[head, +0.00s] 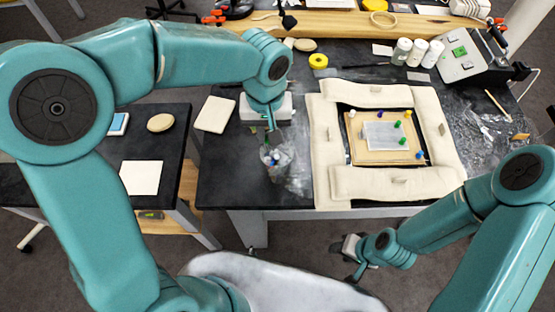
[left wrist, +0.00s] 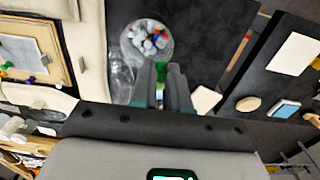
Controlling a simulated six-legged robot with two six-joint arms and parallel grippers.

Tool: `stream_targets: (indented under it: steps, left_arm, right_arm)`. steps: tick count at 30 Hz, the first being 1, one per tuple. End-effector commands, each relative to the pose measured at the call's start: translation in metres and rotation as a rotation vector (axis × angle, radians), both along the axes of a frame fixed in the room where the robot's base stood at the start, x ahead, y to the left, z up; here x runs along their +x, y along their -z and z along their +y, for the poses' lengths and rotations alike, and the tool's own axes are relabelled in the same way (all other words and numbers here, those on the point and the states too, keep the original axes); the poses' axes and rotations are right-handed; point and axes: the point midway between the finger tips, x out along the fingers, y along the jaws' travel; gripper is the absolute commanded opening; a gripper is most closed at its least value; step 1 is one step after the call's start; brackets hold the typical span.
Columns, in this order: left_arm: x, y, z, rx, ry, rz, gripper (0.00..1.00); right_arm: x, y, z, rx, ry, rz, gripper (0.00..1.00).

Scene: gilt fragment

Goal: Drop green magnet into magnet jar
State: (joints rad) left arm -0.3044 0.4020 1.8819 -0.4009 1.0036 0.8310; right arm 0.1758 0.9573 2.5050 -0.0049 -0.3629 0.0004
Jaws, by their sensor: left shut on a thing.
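My left gripper (head: 268,128) points down over the dark table, close to the magnet jar (head: 277,162). The jar is clear and holds several coloured pieces. It also shows in the left wrist view (left wrist: 147,38), just beyond my left fingertips (left wrist: 161,70). The fingers are shut on a small green magnet (left wrist: 161,67), which shows between their tips. The magnet is above the jar's level and apart from it, as far as I can tell. My right gripper (head: 346,246) hangs low in front of the table, and its jaw gap is unclear.
A padded cream frame (head: 327,150) surrounds a board (head: 360,155) with paper and several coloured magnets. Crumpled clear plastic (head: 298,178) lies beside the jar. A side table (head: 100,165) is at left.

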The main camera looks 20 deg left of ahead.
Motion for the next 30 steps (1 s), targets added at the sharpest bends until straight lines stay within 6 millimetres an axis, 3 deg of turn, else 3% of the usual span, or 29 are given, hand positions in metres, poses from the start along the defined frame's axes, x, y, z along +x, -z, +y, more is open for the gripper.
stream_targets:
  steps: [12, 21, 22, 24, 25, 30]
  left_arm:
    - [0.001, 0.053, 0.0, 0.0, 0.002, 0.001, 0.0]
    - [0.002, 0.054, -0.001, 0.0, 0.004, 0.001, 0.0]
    - [0.002, 0.054, -0.001, 0.0, 0.004, 0.0, 0.18]
    - [0.002, 0.054, -0.001, 0.0, 0.004, 0.001, 0.41]
    - [0.002, 0.054, 0.0, 0.0, 0.004, 0.001, 0.45]
    - [0.002, 0.054, 0.0, 0.0, 0.004, 0.001, 0.45]
  right_arm:
    - [0.0, 0.04, 0.0, 0.0, 0.0, 0.0, 0.43]
    - [0.0, 0.04, 0.0, 0.0, 0.0, 0.0, 0.43]
    - [0.0, 0.04, 0.0, 0.0, 0.0, 0.0, 0.43]
    - [0.0, 0.04, 0.0, 0.0, 0.0, 0.0, 0.43]
    - [0.0, 0.04, 0.0, 0.0, 0.0, 0.0, 0.43]
    - [0.0, 0.04, 0.0, 0.0, 0.0, 0.0, 0.43]
